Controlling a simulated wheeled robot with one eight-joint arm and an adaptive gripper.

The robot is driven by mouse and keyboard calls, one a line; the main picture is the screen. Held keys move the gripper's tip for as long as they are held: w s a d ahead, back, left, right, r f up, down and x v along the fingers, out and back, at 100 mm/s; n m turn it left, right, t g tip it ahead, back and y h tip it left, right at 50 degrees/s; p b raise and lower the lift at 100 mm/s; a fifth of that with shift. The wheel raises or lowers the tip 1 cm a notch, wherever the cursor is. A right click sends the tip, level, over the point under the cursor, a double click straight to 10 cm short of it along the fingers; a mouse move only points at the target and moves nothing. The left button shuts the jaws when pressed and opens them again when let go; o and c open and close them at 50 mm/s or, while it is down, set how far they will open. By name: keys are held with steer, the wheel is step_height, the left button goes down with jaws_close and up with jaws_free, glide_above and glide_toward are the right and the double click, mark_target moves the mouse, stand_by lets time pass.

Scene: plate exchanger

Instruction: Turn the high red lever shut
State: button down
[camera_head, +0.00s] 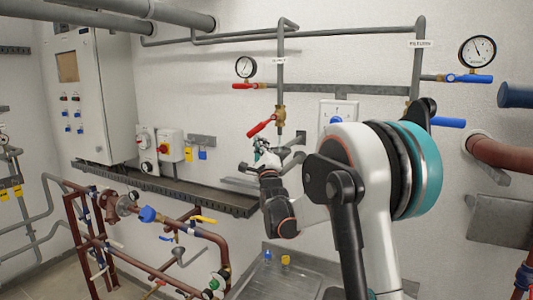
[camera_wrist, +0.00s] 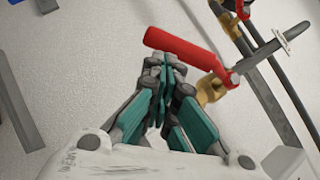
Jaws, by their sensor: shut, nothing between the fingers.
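A red lever (camera_head: 262,126) sits on a brass valve (camera_head: 280,114) on the vertical grey pipe. It slants down and left from the valve. In the wrist view the same red lever (camera_wrist: 186,50) crosses just beyond my fingertips, with its brass valve (camera_wrist: 211,88) to the right. A smaller red lever (camera_head: 243,86) lies level, higher up, below the left gauge. My gripper (camera_head: 262,146) is just below the free end of the slanting lever. In the wrist view my gripper (camera_wrist: 166,76) is shut and empty, its teal fingers together. I cannot tell whether the fingertips touch the lever.
The left gauge (camera_head: 245,67) and its thin branch pipe are above. A right gauge (camera_head: 477,51) has a blue lever (camera_head: 468,78) below it. A white switch box (camera_head: 338,113) is right of the pipe. A dark cable tray (camera_head: 190,190) runs along the wall below.

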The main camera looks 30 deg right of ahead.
mark_target(250, 134)
steer(key=w+a+r+m+h, duration=0.1)
steer(key=m+h, duration=0.1)
steer(key=m, duration=0.1)
steer(key=w+r+m+h+b, duration=0.1)
steer(key=m+h, duration=0.2)
steer(key=w+a+m+h+b, duration=0.1)
steer(key=m+h, duration=0.1)
steer(key=m, duration=0.1)
steer(key=shift+w+a+r+h, duration=0.1)
steer(key=shift+a+r+h, duration=0.2)
steer(key=shift+r+h, duration=0.1)
steer(key=shift+w+a+r+b, duration=0.15)
steer(key=shift+r+b, duration=0.2)
steer(key=shift+r, duration=0.2)
